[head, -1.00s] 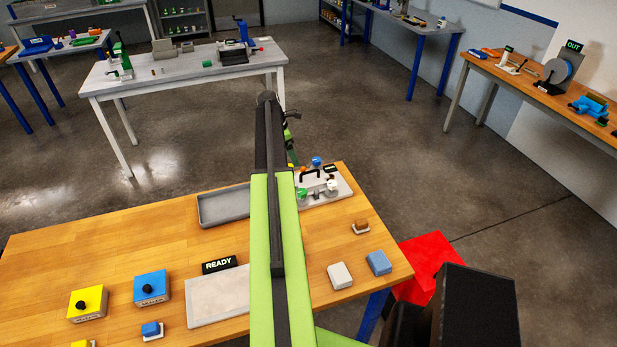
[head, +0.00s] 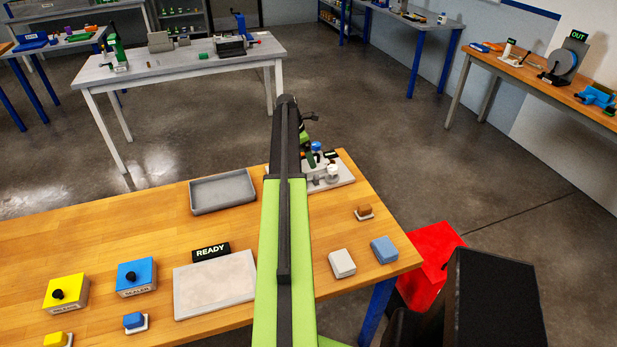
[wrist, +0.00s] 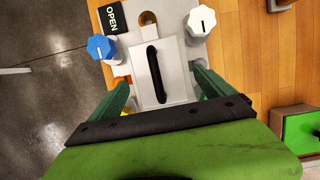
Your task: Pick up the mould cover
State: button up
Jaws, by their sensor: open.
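The mould cover (wrist: 170,84), which I take to be the pale grey plate with a black bar handle (wrist: 154,75), lies on the fixture in the wrist view. My gripper (wrist: 163,77) is open, with one green finger on each side of the plate and the handle between them. I cannot tell how far above the plate the fingers are. No contact shows. In the head view my arm hides most of the fixture (head: 342,180) at the bench's far right corner. A blue knob (wrist: 101,47) and a white knob (wrist: 202,21) flank the cover, beside an OPEN sign (wrist: 112,17).
A grey tray (head: 222,208) lies left of my arm. A READY sign (head: 211,252) stands behind a pale slab (head: 215,285). Yellow (head: 66,291) and blue (head: 137,277) boxes sit at left. White (head: 342,263) and blue (head: 384,250) blocks lie at right. Bare wood shows at left.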

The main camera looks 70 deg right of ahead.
aim_at(308, 165)
jog(key=b+x, duration=0.5)
jog(key=shift+w+f, duration=0.3)
jog(key=shift+w, duration=0.05)
jog(key=shift+r, duration=0.2)
jog(key=c, duration=1.8)
jog(key=shift+c, duration=0.2)
